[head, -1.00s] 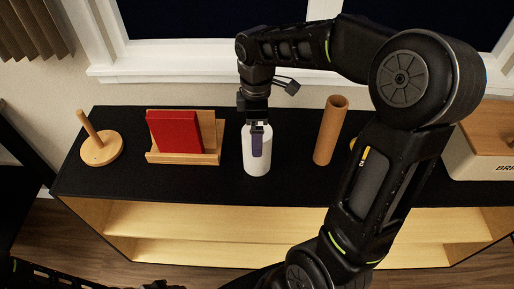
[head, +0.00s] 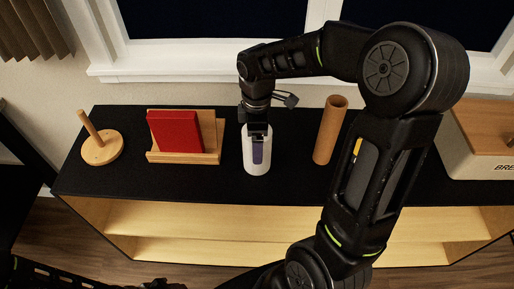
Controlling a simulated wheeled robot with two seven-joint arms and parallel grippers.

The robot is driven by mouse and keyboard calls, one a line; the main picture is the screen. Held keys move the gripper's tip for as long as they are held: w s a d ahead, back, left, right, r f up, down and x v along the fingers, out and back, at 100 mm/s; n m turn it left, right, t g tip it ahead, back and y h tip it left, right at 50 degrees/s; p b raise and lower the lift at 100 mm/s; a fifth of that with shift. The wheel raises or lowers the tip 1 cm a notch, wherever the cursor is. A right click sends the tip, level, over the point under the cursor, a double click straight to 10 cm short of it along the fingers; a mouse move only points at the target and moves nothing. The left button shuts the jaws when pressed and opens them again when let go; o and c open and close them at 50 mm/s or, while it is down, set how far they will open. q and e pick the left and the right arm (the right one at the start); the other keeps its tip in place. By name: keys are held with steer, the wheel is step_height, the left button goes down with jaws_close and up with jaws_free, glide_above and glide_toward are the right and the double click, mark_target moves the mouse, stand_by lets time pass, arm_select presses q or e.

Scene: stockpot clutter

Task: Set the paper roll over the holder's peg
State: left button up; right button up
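The white paper roll (head: 256,168) stands upright on the black shelf top, near the middle. The wooden holder (head: 101,150) stands at the left end, with a round base and a bare, slightly leaning peg (head: 89,124). My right gripper (head: 258,150) points down at the top of the roll, with one finger showing against the roll's near side. The other finger is hidden, so I cannot tell whether it grips. My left arm shows only at the bottom left corner, and its gripper is not in view.
A red book (head: 175,132) sits in a wooden stand (head: 212,152) between the holder and the roll. A brown cardboard tube (head: 329,131) stands right of the roll. A cream box with a wooden lid (head: 485,128) is at the far right. A window is behind.

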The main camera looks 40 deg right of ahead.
steer(key=c, duration=1.3)
steer(key=shift+r, duration=0.1)
step_height(320, 180, up, 10)
steer(key=shift+f+b, duration=0.1)
steer(key=shift+b, duration=0.3)
